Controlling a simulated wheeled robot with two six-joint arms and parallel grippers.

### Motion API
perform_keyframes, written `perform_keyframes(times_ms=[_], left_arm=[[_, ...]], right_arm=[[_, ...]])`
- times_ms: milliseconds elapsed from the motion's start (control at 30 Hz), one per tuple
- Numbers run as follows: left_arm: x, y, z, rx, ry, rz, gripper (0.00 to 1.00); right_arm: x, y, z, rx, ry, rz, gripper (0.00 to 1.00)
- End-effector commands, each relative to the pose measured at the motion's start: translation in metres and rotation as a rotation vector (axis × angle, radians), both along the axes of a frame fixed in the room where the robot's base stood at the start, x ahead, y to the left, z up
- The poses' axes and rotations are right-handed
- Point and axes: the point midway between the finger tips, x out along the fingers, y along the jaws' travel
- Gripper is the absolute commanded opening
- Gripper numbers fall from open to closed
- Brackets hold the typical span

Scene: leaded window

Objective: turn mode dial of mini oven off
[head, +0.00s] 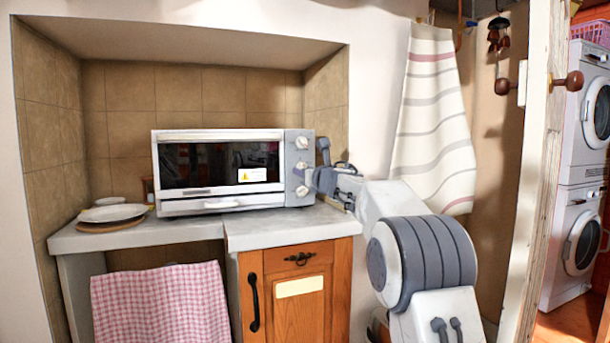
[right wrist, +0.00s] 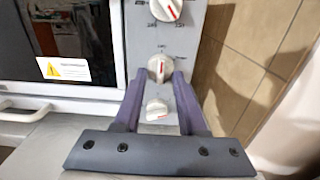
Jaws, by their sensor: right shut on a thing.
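The mini oven (head: 222,134) is white with a dark glass door and stands on the counter. Its grey control panel (head: 299,154) carries three white dials in a column. The middle dial (right wrist: 157,68) sits between the two fingers of my right gripper (right wrist: 159,76), which is shut on it; its red mark points nearly straight up in the right wrist view. The top dial (right wrist: 166,8) has a slanted red mark, and the bottom dial (right wrist: 157,108) has a nearly level one. In the head view my right gripper (head: 311,178) reaches the panel from the right. My left gripper is out of view.
A white plate (head: 112,212) lies on a brown board at the counter's left. The tiled alcove wall (right wrist: 248,65) stands close to the right of the oven. A pink checked towel (head: 160,305) hangs below the counter, and a striped towel (head: 434,110) hangs at the right.

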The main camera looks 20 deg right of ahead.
Motion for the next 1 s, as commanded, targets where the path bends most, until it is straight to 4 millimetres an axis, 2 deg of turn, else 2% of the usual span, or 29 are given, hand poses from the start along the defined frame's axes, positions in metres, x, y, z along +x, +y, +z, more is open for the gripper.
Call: perform_keyframes(times_ms=[567, 600, 633, 667, 1000], left_arm=[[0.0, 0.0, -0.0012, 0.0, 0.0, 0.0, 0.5], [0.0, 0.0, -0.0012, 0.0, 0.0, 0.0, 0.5], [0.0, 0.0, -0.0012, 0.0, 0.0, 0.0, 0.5], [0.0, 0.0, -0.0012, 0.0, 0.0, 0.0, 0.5], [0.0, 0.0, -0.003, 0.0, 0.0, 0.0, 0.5]], right_arm=[[0.0008, 0.0005, -0.0027, -0.03, 0.003, 0.002, 0.0], [0.0008, 0.0005, -0.0027, -0.03, 0.003, 0.002, 0.56], [0.0008, 0.0005, -0.0026, -0.029, 0.003, 0.002, 0.67], [0.0008, 0.0004, -0.0024, -0.029, 0.003, 0.002, 0.69], [-0.002, -0.0003, -0.0013, -0.028, 0.0, 0.0, 0.69]])
